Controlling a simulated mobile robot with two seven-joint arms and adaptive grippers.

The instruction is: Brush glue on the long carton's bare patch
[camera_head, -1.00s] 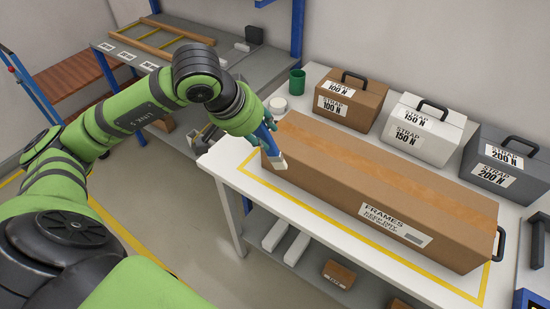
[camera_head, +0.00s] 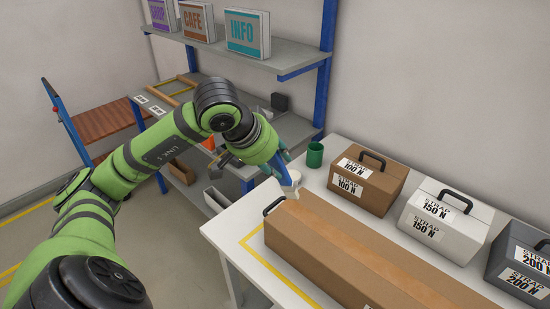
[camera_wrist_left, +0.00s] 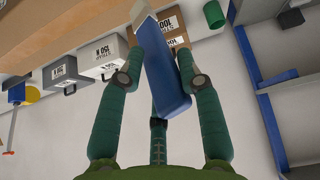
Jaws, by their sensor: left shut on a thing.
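The long carton (camera_head: 310,245) lies on the white table, its right end cut off in the head view. An orange-brown band (camera_head: 345,232) runs along its top; I cannot tell whether it is bare board or glue. My left gripper (camera_head: 279,167) is shut on a brush (camera_head: 273,184) with a blue handle and pale bristles. The bristles point down at the carton's far left corner; contact is unclear. The wrist view shows the blue handle (camera_wrist_left: 168,85) between green fingers (camera_wrist_left: 172,60), the brush tip at the top edge. My right gripper is not in view.
Brown (camera_head: 368,186), white (camera_head: 436,222) and dark grey (camera_head: 520,262) strap cases line the table's back. A shelf (camera_head: 235,55) with sign boxes is behind. A yellow line marks the table's left part.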

